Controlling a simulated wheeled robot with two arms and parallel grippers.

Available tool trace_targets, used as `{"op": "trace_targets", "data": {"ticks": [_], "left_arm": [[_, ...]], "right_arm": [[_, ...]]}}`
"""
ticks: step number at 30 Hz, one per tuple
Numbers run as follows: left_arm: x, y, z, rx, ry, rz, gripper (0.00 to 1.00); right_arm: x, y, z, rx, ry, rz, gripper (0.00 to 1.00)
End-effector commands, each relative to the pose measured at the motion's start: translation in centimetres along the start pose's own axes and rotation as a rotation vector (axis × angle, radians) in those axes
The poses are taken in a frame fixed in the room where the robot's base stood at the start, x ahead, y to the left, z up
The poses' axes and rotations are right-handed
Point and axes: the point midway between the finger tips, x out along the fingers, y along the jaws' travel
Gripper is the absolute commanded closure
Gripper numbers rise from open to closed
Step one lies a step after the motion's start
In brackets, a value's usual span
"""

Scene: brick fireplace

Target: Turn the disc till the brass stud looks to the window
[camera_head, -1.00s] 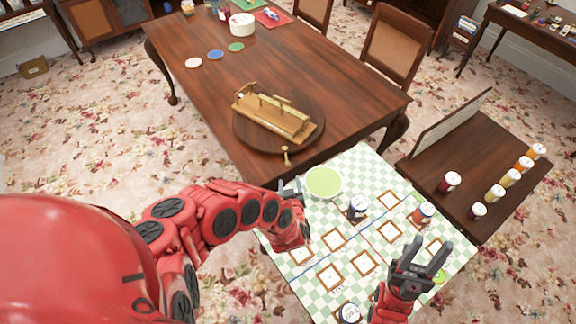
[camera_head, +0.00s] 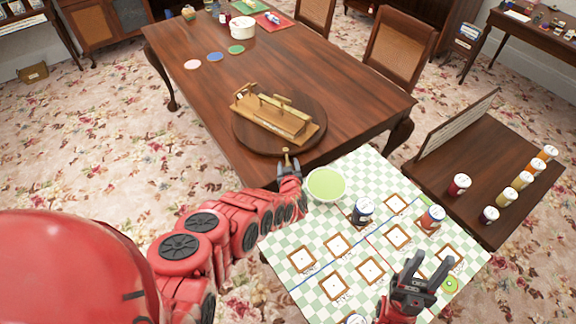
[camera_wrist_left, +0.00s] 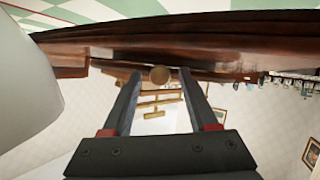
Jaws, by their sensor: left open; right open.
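The disc (camera_head: 247,137) is a round dark wooden turntable lying on the long table, with a light wooden rack on it. The brass stud (camera_head: 287,155) stands at its rim, on the side nearest me. My left gripper (camera_head: 289,166) is open at the stud. In the left wrist view, the stud's round end (camera_wrist_left: 160,75) shows between the two open fingertips; I cannot tell whether it touches either finger. My right gripper (camera_head: 417,278) is open and empty over the checked cloth. No window is in view.
The long table (camera_head: 190,95) carries coloured coasters and a white pot (camera_head: 243,27) at its far end. A green bowl (camera_head: 326,184), jars and small frames sit on the checked cloth (camera_head: 300,235) close to my grippers. More jars stand on the side table (camera_head: 440,190).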

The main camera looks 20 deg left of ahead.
Motion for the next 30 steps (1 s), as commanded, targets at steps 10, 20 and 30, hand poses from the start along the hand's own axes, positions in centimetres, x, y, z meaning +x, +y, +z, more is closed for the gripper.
{"op": "trace_targets", "data": {"ticks": [10,20,30], "left_arm": [[0.17,-0.02,-0.11,0.001,0.002,0.0,0.42],[0.18,-0.03,-0.13,0.0,0.003,0.0,1.0],[0.18,-0.03,-0.16,0.0,0.003,0.0,1.0]], "right_arm": [[-0.04,0.0,0.0,0.0,0.0,0.0,0.55],[-0.04,0.0,0.01,0.0,0.0,0.0,0.55],[-0.04,0.0,0.01,0.0,0.0,0.0,0.55]]}}
